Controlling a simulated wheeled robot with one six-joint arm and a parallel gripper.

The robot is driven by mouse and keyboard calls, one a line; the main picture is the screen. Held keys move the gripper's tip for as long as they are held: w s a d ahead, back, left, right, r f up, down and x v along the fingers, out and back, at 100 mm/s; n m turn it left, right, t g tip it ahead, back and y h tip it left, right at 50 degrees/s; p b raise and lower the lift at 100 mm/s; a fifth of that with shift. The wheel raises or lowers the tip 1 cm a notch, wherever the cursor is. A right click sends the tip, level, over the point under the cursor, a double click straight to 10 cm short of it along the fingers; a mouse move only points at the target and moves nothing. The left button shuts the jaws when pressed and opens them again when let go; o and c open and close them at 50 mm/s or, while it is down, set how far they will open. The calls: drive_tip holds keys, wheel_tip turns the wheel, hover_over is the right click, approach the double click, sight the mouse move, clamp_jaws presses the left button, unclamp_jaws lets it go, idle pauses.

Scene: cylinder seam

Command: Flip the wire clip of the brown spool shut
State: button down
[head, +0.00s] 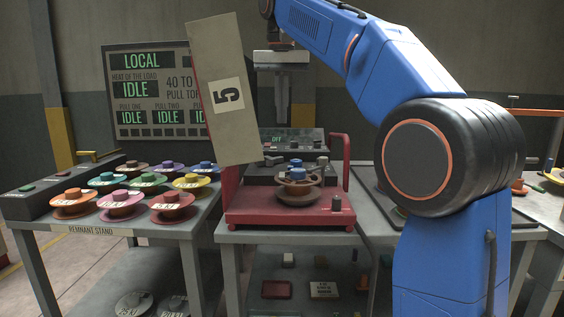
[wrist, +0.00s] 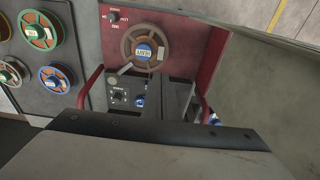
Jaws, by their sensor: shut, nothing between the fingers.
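The brown spool (head: 298,197) lies flat on the red machine (head: 262,215) in the middle of the head view, with a blue hub on top. From above it also shows in the wrist view (wrist: 128,50) as a brown ring around a blue, labelled hub. Its wire clip is too small to make out, so I cannot tell how it stands. My gripper (head: 282,112) hangs pointing down behind and above the spool in the head view. Its fingers look closed together and empty, apart from the spool. A tilted beige panel marked 5 (head: 215,125) partly hides the area left of it.
The remnant stand (head: 150,228) on the left holds several coloured spools. Red upright handles (head: 339,158) flank the machine, and a control box (head: 305,142) stands behind the spool. A grey display board (head: 150,55) is at the back left. Another table (head: 372,222) is at right.

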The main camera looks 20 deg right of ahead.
sight(282, 175)
drive_tip(key=f, duration=0.4)
drive_tip(key=w+f, duration=0.1)
drive_tip(key=f, duration=0.9)
drive_tip(key=shift+w+d, duration=0.3)
drive_tip(key=shift+f, duration=0.2)
drive_tip(key=shift+s+a+r, duration=0.1)
drive_tip(key=shift+s+a, duration=0.15)
drive_tip(key=shift+s, duration=0.45)
drive_tip(key=shift+r, duration=0.2)
drive_tip(key=shift+r, duration=0.35)
wheel_tip(282, 175, up, 13)
drive_tip(key=s, duration=0.1)
drive_tip(key=shift+s+a, duration=0.25)
drive_tip(key=shift+s, duration=0.05)
drive_tip(key=shift+w, duration=0.15)
